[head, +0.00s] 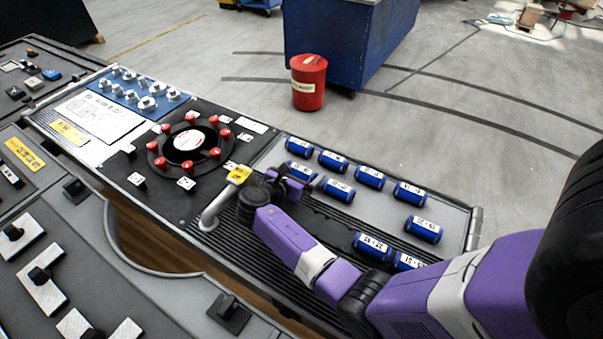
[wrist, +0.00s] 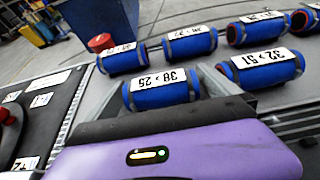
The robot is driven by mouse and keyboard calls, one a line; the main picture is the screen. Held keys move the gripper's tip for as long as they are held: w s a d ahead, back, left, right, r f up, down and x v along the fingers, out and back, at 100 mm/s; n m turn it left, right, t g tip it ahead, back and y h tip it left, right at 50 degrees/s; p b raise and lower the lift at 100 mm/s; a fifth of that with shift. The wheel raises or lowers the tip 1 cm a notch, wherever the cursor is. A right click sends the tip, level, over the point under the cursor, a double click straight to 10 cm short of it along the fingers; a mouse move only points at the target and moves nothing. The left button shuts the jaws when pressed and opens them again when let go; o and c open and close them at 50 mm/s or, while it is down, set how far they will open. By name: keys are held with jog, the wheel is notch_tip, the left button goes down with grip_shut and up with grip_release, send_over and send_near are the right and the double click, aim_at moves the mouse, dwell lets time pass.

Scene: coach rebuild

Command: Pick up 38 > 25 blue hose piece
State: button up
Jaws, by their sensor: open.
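The blue hose piece labelled 38 > 25 (wrist: 161,93) lies on its side directly in front of my gripper (wrist: 172,103) in the wrist view. It has a white label and grey end bands. In the head view, the piece (head: 304,171) lies on the grey tray, partly hidden by my gripper (head: 289,184). My gripper is open, low over the tray and close to the piece. Its lower part is hidden behind my purple gripper body, and I cannot tell whether the fingers touch it.
A hose piece labelled 32 > 51 (wrist: 266,68) lies close on the right. A fan ring with red knobs (head: 190,141) and a grey pipe (head: 214,209) are left of my gripper. A red bin (head: 308,88) stands on the floor beyond.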

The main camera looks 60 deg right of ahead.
jog(key=c, duration=1.3)
jog(key=shift+r, duration=0.15)
